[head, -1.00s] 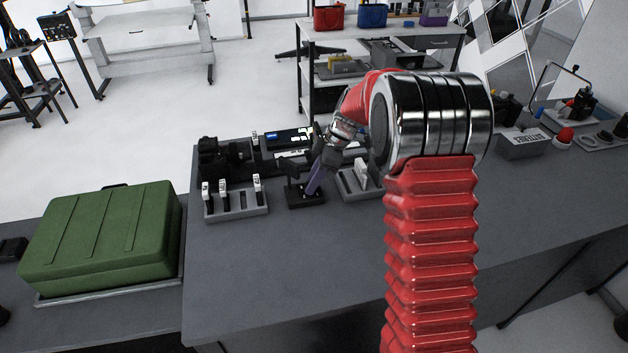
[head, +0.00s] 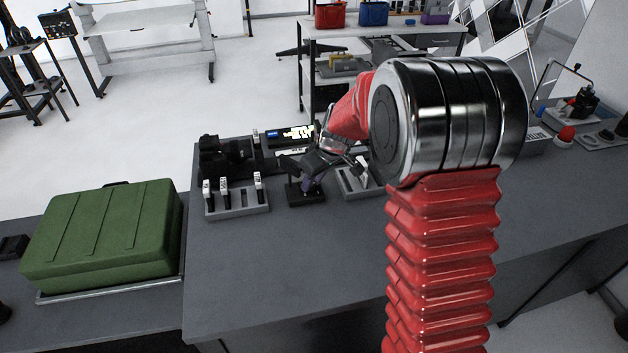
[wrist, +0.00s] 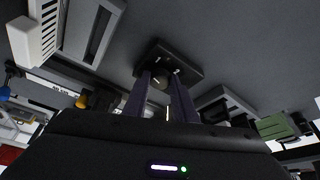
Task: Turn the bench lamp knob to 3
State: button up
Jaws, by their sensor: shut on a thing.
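A small black knob box (wrist: 172,62) stands on the grey bench. In the wrist view a round knob (wrist: 160,81) with a pale mark shows on it, between the two purple fingers of my gripper (wrist: 161,88). The fingers are shut on the knob from both sides. In the head view my gripper (head: 309,179) reaches down at a tilt over the box (head: 305,195). It hides the knob there.
A grey rack with white-topped pieces (head: 240,211) stands left of the box, and a grey holder (head: 357,193) stands close on its right. Dark devices (head: 225,155) sit behind. A green case (head: 105,232) lies at left. The front bench is clear.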

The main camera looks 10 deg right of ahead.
jog(key=shift+a+m+t+h, duration=0.2)
jog(key=shift+m+h, duration=0.2)
jog(key=shift+m, duration=0.7)
jog(key=shift+a+m+t+h, duration=0.15)
jog(key=shift+m+h, duration=0.25)
jog(key=shift+m, duration=0.7)
jog(key=shift+d+m, duration=0.1)
jog(key=shift+m, duration=0.3)
jog(key=o, duration=1)
jog(key=shift+o, duration=0.2)
jog(key=shift+r, duration=0.1)
jog(key=v, duration=1.3)
jog(key=shift+s+r, duration=0.2)
jog(key=shift+r, duration=0.05)
